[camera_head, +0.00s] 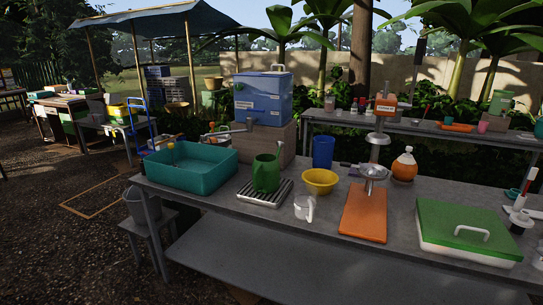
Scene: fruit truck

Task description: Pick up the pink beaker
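The front grey table (240,213) lies before the back one. It carries a teal basin (190,170), green jug (266,173), yellow bowl (320,181), clear measuring cup (304,208), orange press (364,215) and green-lidded box (465,232). Open gravel lies left.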

